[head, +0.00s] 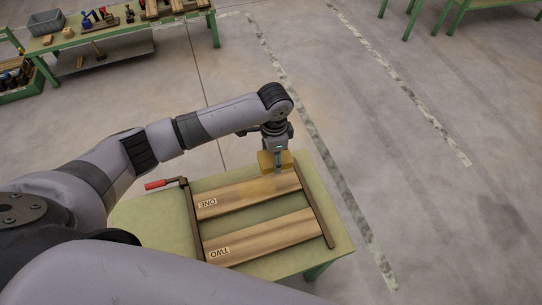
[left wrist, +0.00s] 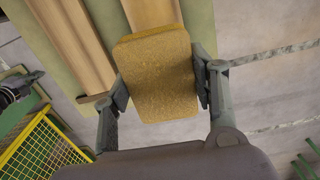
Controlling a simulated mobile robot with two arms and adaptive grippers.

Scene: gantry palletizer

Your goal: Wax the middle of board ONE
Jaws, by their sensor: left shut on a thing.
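My left gripper (head: 278,165) is shut on a yellow-tan block (head: 266,160). In the left wrist view the block (left wrist: 155,72) sits between the two fingers. The gripper points down by the far right part of board ONE (head: 240,196), with the block near the board's far edge. I cannot tell whether the block touches the wood. Board ONE has its label at its left end, upside down in the head view. Board TWO (head: 265,236) lies parallel and nearer to me. My right gripper is not in view.
The boards lie on a green-topped table (head: 140,213) between two dark bars, at left (head: 194,222) and right (head: 318,212). A clamp with a red handle (head: 157,184) is at the left bar's far end. A bench with tools (head: 130,35) stands at the far left. Open floor lies to the right.

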